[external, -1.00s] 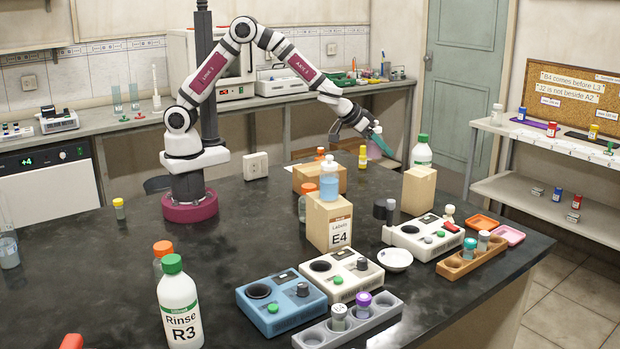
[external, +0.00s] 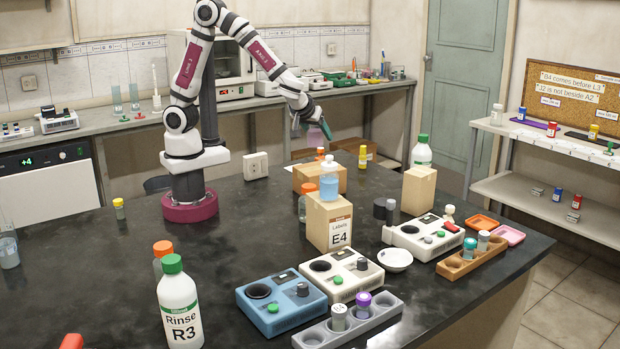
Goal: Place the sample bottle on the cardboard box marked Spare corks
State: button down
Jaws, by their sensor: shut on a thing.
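My gripper (external: 313,124) is up in the air above the back of the bench, over the low cardboard box at the back.
A white-capped bottle of blue liquid (external: 329,182) stands on the Labels box. An orange-capped bottle (external: 304,203) stands close to its left.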

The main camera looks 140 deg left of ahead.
jog(key=s+a+f, duration=0.2)
jog(key=s+a, duration=0.1)
jog(key=s+a+f, duration=0.3)
jog(key=shift+s+a+f, duration=0.15)
jog(key=shift+s+f, duration=0.1)
jog(key=shift+s, duration=0.05)
jog(key=shift+s+a+f, duration=0.1)
jog(key=shift+a+f, duration=0.05)
jog(key=shift+f, duration=0.95)
jog(key=shift+s+a+f, duration=0.1)
jog(key=shift+f, duration=0.95)
jog(key=shift+f, duration=0.1)
jog(key=shift+c, duration=0.9)
grip_release()
